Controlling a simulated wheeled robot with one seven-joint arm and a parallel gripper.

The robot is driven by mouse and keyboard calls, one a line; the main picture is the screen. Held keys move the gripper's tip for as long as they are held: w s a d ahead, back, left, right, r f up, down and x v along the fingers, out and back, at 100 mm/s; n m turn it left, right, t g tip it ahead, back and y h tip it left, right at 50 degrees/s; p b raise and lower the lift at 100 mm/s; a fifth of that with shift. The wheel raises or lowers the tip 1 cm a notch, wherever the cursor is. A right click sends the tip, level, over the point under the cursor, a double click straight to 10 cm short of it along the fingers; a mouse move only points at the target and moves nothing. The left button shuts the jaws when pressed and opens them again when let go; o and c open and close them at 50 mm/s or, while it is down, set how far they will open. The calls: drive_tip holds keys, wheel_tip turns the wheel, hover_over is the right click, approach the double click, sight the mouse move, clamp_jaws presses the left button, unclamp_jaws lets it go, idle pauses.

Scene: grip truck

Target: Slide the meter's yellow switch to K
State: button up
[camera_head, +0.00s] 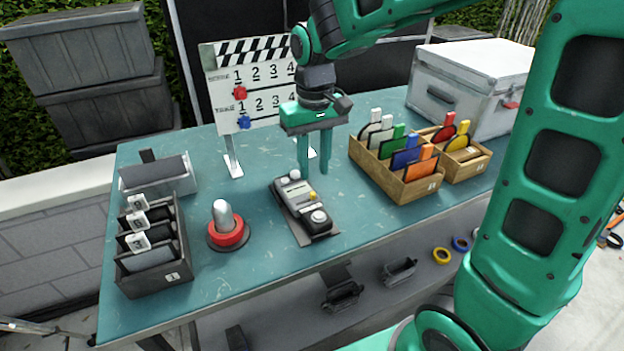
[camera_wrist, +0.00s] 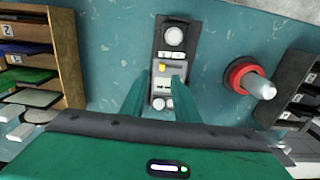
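The meter (camera_head: 300,206) is a slim grey and black box lying on the teal table, with a pale round part at each end. Its small yellow switch (camera_head: 312,195) sits toward the near end; it also shows in the wrist view (camera_wrist: 161,68). My gripper (camera_head: 314,172) hangs fingers-down above the meter. Its two green fingers are apart with nothing between them. In the wrist view the fingers flank the meter's middle, and the switch shows just beyond the fingertips. The letters on the meter are too small to read.
A red-based silver knob (camera_head: 228,230) stands left of the meter, beside a dark box of cards (camera_head: 172,277). A clapperboard (camera_head: 233,101) stands behind. Wooden boxes with coloured cards (camera_head: 417,190) are right, before a white case (camera_head: 447,104). Bare table lies around the meter.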

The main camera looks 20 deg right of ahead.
drive_tip(key=shift+r, duration=2.2)
drive_tip(key=s+d+f+m, duration=0.2)
drive_tip(key=s+d+m, duration=0.2)
drive_tip(key=s+d, duration=0.85)
drive_tip(key=s+d+f+m, duration=0.3)
drive_tip(key=s+d, duration=0.4)
drive_tip(key=s, duration=0.4)
drive_tip(key=shift+d+f, duration=0.15)
drive_tip(key=shift+f, duration=0.1)
drive_tip(key=shift+s, duration=0.1)
drive_tip(key=shift+w+f, duration=0.25)
drive_tip(key=shift+w, duration=0.35)
